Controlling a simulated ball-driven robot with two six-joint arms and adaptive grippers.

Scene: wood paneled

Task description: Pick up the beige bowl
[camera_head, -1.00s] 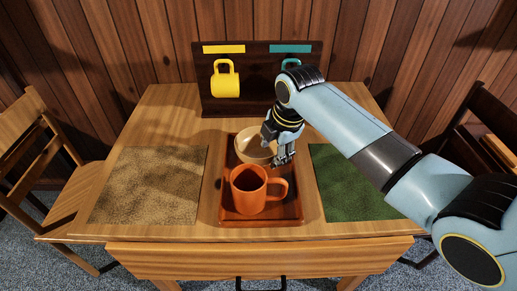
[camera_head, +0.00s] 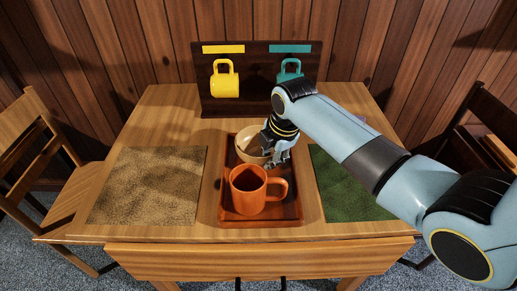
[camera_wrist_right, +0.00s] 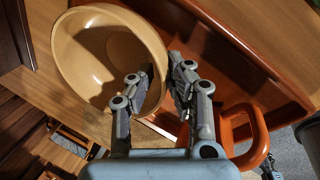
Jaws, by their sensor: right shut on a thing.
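The beige bowl (camera_head: 246,143) is at the back of the brown tray (camera_head: 291,211), behind the orange mug. My right gripper (camera_head: 275,154) is at the bowl's right side in the head view. In the right wrist view the bowl (camera_wrist_right: 92,60) shows its empty inside, and my right gripper (camera_wrist_right: 160,72) is shut on its rim, one finger inside and one outside. The gripper hides part of the bowl's right wall in the head view. I cannot tell whether the bowl is clear of the tray. My left gripper is not in view.
The orange mug (camera_head: 248,190) stands in the tray's front, close to the gripper. A tan mat (camera_head: 150,185) and a green mat (camera_head: 340,185) flank the tray, both bare.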

